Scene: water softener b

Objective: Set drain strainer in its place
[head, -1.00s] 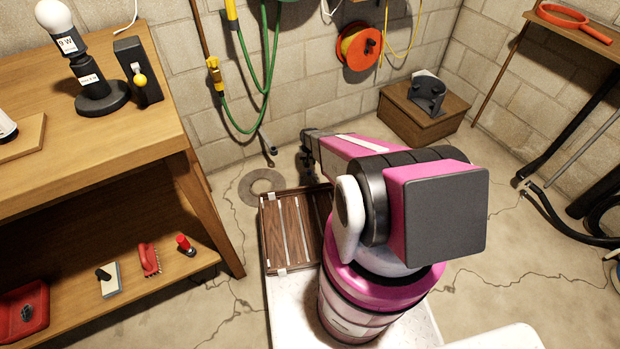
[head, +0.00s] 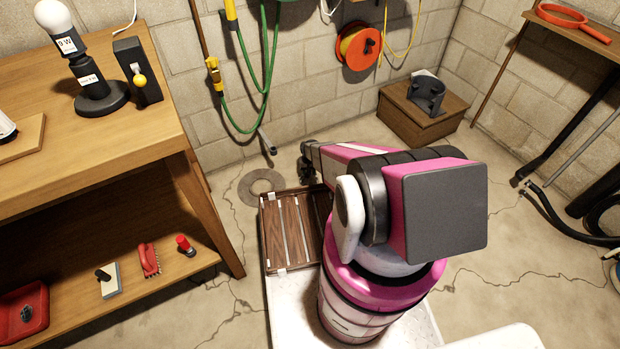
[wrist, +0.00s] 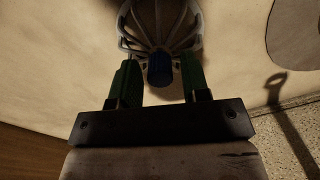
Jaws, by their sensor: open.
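A rounded cage of ribs with a blue knob (wrist: 160,70), which looks like the drain strainer (wrist: 165,22), is at the top middle of the wrist view. My gripper (wrist: 158,78) is open, with one green finger on each side of the knob. I cannot tell whether either finger touches it. In the head view my gripper (head: 307,165) is small and dark beyond my pink arm, low near the back wall, and the strainer cannot be made out there. A flat grey ring (head: 262,203) lies on the floor left of my gripper; its centre shows plainly.
A slatted brown tray (head: 287,250) is just below my gripper in the head view. A wooden workbench (head: 150,135) stands at left with tools on its lower shelf. A wooden box (head: 420,122) stands by the back wall, right of my arm. Green hose hangs behind.

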